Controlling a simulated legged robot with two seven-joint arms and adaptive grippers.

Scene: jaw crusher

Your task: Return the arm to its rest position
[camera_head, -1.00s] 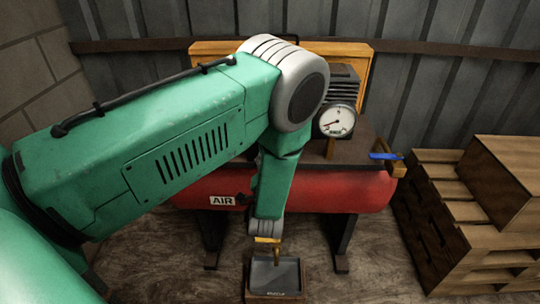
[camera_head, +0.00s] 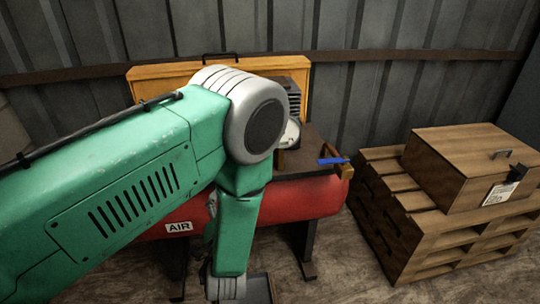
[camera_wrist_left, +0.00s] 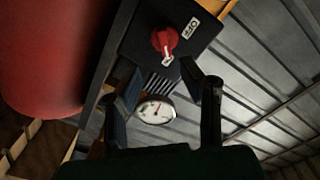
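My left arm (camera_head: 120,190) is green and comes in from the left, bent down at a grey elbow joint in front of the red compressor tank (camera_head: 300,200). Its lower end reaches the bottom edge in the head view, where the fingers cannot be made out. In the left wrist view my left gripper (camera_wrist_left: 158,92) has two dark fingers spread apart with nothing between them. Beyond them are a round white gauge (camera_wrist_left: 155,110) and a red knob (camera_wrist_left: 164,41) on a dark box with an "OFF" label. The tank also shows in that view (camera_wrist_left: 55,55). My right gripper is not in view.
A wooden crate (camera_head: 455,170) with a handle and paper label sits on stacked pallets (camera_head: 400,240) at the right. A blue-handled lever (camera_head: 333,161) sits at the tank's right end. Floor is clear between tank and pallets.

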